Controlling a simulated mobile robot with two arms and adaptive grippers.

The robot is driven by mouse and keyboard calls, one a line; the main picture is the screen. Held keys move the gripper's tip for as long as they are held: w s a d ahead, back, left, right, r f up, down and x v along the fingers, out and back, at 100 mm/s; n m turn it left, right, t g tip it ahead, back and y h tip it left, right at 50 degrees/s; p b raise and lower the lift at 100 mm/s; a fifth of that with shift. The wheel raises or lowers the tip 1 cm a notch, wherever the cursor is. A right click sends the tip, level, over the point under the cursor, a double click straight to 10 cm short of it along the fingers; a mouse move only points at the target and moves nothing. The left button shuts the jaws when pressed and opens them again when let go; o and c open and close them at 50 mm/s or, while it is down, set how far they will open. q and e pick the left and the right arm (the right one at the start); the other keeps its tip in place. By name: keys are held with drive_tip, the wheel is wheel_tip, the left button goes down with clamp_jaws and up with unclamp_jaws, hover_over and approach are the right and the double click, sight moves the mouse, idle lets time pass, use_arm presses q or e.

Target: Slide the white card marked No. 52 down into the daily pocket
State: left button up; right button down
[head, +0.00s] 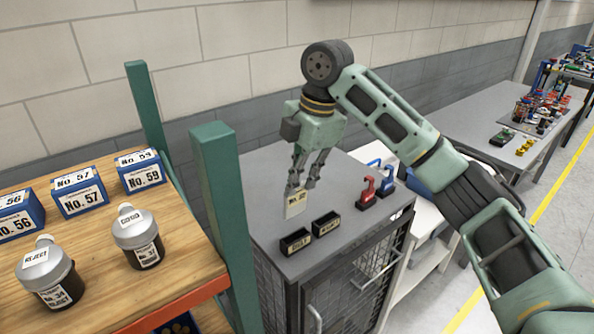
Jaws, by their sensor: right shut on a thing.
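The white card (295,208), with a marking that looks like No. 52, hangs upright between the fingertips of my right gripper (302,184). The gripper is shut on it from above. Two small black pockets stand on the grey cabinet top (345,185), each with a pale label on the front. The left pocket (295,243) is below the card in the picture, and the other pocket (326,226) is to its right. The labels are too small to read surely, so I cannot tell which is the daily one. The card appears apart from both. My left gripper is not in view.
A red padlock-like item (367,194) and another beside it (386,183) stand right of the pockets. A green post (222,220) rises close on the left, beside a wooden shelf (120,270) with bottles and blue boxes. A wall is behind the cabinet.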

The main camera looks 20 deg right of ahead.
sight(297, 197)
drive_tip(key=shift+w+f, duration=0.25)
drive_tip(key=shift+f, duration=0.5)
wheel_tip(297, 197, down, 2)
drive_tip(key=shift+w+f, duration=0.1)
drive_tip(key=shift+w, duration=0.05)
drive_tip(key=shift+f, duration=1)
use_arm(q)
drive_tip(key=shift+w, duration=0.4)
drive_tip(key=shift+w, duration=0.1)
use_arm(e)
drive_tip(key=shift+a, duration=0.1)
